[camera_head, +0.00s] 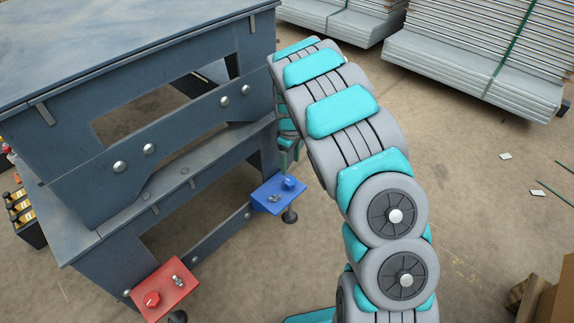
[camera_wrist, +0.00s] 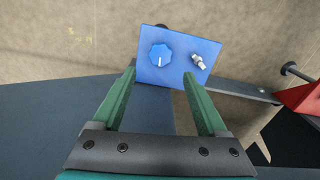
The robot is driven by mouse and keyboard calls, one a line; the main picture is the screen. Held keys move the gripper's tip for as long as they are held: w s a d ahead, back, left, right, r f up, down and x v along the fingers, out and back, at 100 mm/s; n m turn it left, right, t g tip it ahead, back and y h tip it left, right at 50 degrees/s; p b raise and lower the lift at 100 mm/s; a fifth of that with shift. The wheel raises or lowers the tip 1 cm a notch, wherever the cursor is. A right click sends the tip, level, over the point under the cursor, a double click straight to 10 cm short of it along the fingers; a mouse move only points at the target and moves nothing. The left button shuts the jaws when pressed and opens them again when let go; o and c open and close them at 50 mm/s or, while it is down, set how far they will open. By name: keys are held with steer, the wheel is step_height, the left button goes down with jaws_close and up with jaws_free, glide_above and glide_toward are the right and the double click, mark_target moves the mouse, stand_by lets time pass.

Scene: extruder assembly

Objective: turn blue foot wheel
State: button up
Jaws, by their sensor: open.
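The blue foot plate (camera_head: 276,197) sticks out at the lower right corner of the dark blue-grey workbench. A round blue wheel (camera_head: 290,183) sits on it, beside a small metal bolt. In the wrist view, the blue plate (camera_wrist: 186,60) lies beyond the fingertips, with the ridged blue wheel (camera_wrist: 160,55) on its left and the metal bolt (camera_wrist: 198,60) on its right. My gripper (camera_wrist: 160,75) is open and empty, its two green fingers apart. The wheel appears between the finger lines, farther out, not touched. In the head view my gripper (camera_head: 289,155) is partly hidden by the arm, above the blue plate.
The bench (camera_head: 150,130) stands close to my gripper on the left. A red foot plate (camera_head: 165,288) with a red wheel is at front left. A crate of bottles (camera_head: 24,215) stands at far left. Stacked metal sheets (camera_head: 480,60) lie at the back right. The floor right of my arm is mostly clear.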

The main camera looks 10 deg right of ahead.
mark_target(290, 181)
steer(key=shift+f+b, duration=0.7)
steer(key=shift+f, duration=3.2)
steer(key=shift+f, duration=0.1)
steer(key=c, duration=1)
steer(key=shift+c, duration=0.2)
